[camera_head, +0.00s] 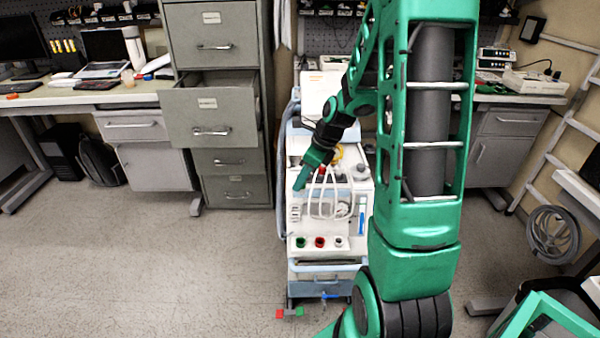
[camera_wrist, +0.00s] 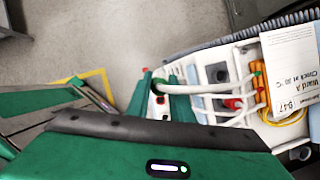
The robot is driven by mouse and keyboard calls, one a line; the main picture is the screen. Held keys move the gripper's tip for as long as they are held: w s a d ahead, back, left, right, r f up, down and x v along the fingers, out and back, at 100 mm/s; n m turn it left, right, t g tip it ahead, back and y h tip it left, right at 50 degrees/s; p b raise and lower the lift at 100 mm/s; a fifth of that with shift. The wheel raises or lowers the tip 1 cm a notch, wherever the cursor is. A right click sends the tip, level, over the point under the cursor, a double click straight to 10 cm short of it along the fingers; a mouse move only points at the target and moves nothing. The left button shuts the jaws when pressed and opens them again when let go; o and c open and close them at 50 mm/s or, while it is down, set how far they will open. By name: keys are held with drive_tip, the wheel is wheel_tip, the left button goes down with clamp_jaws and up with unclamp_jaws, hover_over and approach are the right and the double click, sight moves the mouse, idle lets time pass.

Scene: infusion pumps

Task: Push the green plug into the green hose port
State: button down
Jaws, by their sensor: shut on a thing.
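The green hose port (camera_head: 300,242) is on the lower front of the white pump cart, left of the red port (camera_head: 319,242) and the white port (camera_head: 338,242). My gripper (camera_head: 301,183) is above it, at the cart's upper left. In the wrist view my green fingers (camera_wrist: 162,92) are shut on the end of a white hose (camera_wrist: 205,88). The green plug (camera_wrist: 160,80) at that end is mostly hidden between the fingers. A small red patch shows between the fingers; I cannot tell what it is.
White hoses (camera_head: 330,200) loop down the cart front. A hanging label card (camera_wrist: 290,70) and an orange connector are at the right of the wrist view. A grey cabinet (camera_head: 222,165) with an open drawer stands left of the cart. Floor (camera_head: 190,265) at front left is clear.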

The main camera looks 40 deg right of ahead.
hover_over(297, 242)
drive_tip(key=d, duration=0.1)
drive_tip(key=shift+s+d+f, duration=0.1)
drive_tip(key=shift+f, duration=5.35)
drive_tip(key=shift+s+d+f, duration=0.1)
drive_tip(key=shift+f, duration=5.3)
drive_tip(key=shift+f, duration=1.5)
drive_tip(key=shift+s+f, duration=0.15)
drive_tip(key=shift+f, duration=0.1)
drive_tip(key=c, duration=1.5)
unclamp_jaws()
drive_tip(key=shift+a+f, duration=0.1)
drive_tip(key=shift+s+a, duration=0.2)
drive_tip(key=shift+a, duration=0.05)
drive_tip(key=shift+w+d+r, duration=0.2)
drive_tip(key=shift+w+r, duration=0.05)
drive_tip(key=shift+r, duration=0.05)
drive_tip(key=v, duration=1.1)
drive_tip(key=shift+w+d, duration=0.2)
drive_tip(key=shift+d, duration=0.05)
